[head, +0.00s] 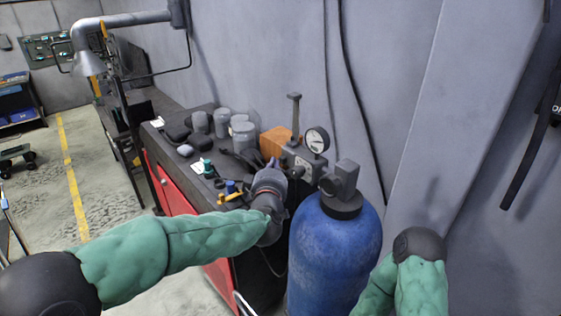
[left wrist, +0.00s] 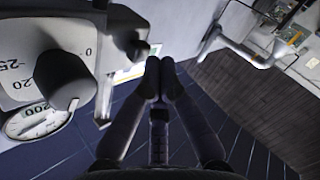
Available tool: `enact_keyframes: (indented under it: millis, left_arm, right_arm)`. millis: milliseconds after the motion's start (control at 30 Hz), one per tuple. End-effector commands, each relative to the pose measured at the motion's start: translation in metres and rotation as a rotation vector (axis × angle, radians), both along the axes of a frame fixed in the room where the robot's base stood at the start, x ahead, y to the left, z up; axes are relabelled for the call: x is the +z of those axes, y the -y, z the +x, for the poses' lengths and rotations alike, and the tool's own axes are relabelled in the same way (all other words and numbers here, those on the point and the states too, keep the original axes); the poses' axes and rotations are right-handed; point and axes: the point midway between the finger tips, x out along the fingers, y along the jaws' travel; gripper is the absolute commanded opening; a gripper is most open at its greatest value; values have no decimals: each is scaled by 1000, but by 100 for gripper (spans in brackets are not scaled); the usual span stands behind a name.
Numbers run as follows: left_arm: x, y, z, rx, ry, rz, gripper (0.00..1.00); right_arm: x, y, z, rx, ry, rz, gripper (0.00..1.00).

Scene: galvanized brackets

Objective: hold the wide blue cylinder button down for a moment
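A small blue button-like piece (head: 231,186) stands on the dark bench top, left of my left gripper and close to a yellow piece. It is too small to tell whether it is pressed. My left gripper (head: 271,166) is over the bench's near right end, right of the blue piece and apart from it. In the left wrist view the fingertips (left wrist: 160,72) are together with nothing seen between them. No blue button is seen in the left wrist view. My right arm shows at the lower right of the head view, but its gripper is not seen.
A large blue gas cylinder (head: 336,245) with a dark valve stands right of my left gripper. A gauge (head: 316,139) and grey box are behind. Grey jars (head: 222,122), a green-topped piece (head: 207,166) and an orange block (head: 275,141) are on the bench (head: 160,137).

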Motion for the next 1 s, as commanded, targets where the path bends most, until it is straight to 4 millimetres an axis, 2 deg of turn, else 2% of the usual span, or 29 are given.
enact_keyframes:
  millis: [1000]
  left_arm:
    - [0, 8, 5, -1, -1, 0, 0]
  right_arm:
    - [2, 0, 0, 0, 0, 0, 54]
